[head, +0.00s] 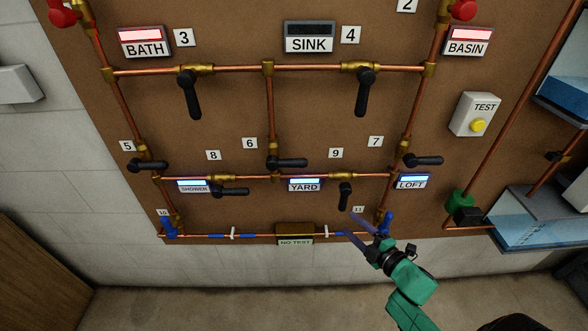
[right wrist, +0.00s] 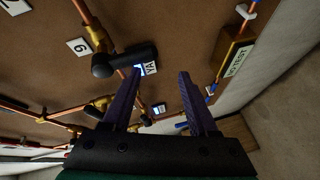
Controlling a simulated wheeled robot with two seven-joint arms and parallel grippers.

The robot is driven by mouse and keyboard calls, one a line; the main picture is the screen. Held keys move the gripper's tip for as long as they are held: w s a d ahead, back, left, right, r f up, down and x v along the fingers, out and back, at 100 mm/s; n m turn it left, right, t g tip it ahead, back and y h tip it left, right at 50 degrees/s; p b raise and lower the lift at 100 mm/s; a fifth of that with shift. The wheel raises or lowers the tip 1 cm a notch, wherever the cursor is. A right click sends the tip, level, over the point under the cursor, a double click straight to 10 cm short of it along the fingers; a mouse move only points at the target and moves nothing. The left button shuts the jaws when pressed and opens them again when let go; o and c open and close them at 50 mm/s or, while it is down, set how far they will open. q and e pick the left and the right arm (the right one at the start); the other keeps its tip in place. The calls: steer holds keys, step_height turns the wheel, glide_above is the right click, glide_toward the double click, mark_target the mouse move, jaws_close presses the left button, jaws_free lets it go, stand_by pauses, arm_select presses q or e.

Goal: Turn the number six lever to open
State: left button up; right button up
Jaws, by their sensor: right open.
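The number six lever (head: 288,162) has a black handle on a brass valve in the upright copper pipe below SINK, right of the white 6 tag (head: 250,143). Its handle points right, across the pipe. My right gripper (head: 349,225) is open and empty, below and right of that lever, near the board's lower edge. In the right wrist view its two purple fingers (right wrist: 160,78) stand apart with nothing between them. There, a black lever (right wrist: 125,60) beside a number tag is close to the left finger; it appears to be number nine. I cannot surely pick out lever six there. My left gripper is not in view.
Lever nine (head: 345,195), pointing down, and the lit YARD sign (head: 304,184) lie between my gripper and lever six. A blue lever (head: 386,222) is close to my gripper. The NO TEST box (head: 295,232) is left of it. Lever seven (head: 423,160) is up and right.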

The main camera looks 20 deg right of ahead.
mark_target(294, 164)
steer(key=a+r+n+t+y, duration=0.1)
steer(key=a+r+n+y, duration=0.25)
steer(key=r, duration=0.45)
steer(key=a+r+n+y, duration=0.3)
steer(key=a+r+n, duration=0.15)
steer(key=r, duration=0.35)
steer(key=shift+t+h, duration=0.3)
steer(key=shift+h, duration=0.05)
steer(key=p+x, duration=0.1)
steer(key=x, duration=0.3)
steer(key=p+x, duration=0.1)
steer(key=x, duration=0.4)
steer(key=p+x, duration=0.1)
steer(key=x, duration=0.3)
steer(key=shift+w+d, duration=0.15)
steer(key=shift+w, duration=0.3)
steer(key=shift+f, duration=0.1)
jaws_close()
